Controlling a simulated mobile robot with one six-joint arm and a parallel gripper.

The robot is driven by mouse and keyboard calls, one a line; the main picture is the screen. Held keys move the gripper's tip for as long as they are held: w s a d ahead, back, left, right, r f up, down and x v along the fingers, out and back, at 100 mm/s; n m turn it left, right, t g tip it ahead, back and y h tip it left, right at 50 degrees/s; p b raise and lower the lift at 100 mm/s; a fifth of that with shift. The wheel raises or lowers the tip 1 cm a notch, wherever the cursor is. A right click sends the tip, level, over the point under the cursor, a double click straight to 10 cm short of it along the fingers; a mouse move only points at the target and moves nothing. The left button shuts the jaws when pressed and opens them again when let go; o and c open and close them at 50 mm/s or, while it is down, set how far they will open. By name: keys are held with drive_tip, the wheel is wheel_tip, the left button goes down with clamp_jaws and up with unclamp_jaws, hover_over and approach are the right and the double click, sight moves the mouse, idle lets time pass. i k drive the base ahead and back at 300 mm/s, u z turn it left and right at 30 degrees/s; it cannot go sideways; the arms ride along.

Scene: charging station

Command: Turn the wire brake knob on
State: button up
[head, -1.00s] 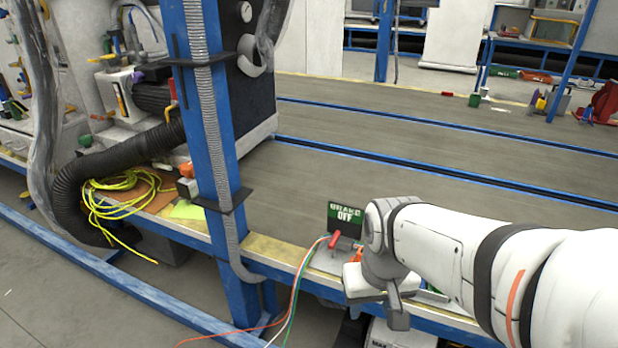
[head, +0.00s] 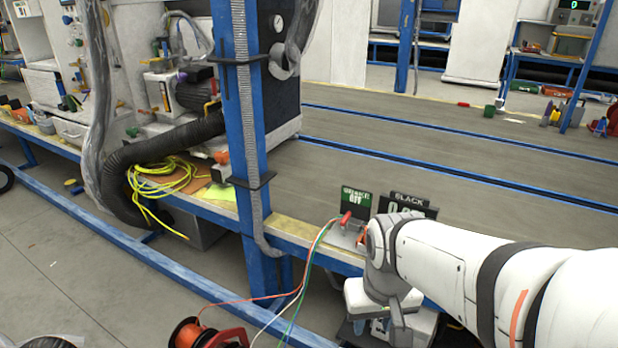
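In the head view a small dark sign with a green band (head: 356,199) reads "OFF" with a word above it that looks like "BRAKE". A red knob or lever (head: 345,218) stands just below it on a small grey box (head: 340,236) at the bench edge. An orange part (head: 361,238) shows beside my arm. My white arm comes in from the right, and its end, my gripper (head: 398,322), hangs below and right of the red knob, apart from it. Its fingers are not clear, so I cannot tell whether it is open or shut.
A second sign (head: 405,206) reading "BLACK" stands right of the first. A blue post (head: 240,130) stands left. The bench top (head: 440,160) behind is mostly clear.

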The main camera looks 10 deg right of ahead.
sight(344, 222)
drive_tip(key=u, duration=1.45)
drive_tip(key=k, duration=0.9)
drive_tip(key=z, duration=0.75)
drive_tip(key=i, duration=1)
drive_tip(key=z, duration=0.05)
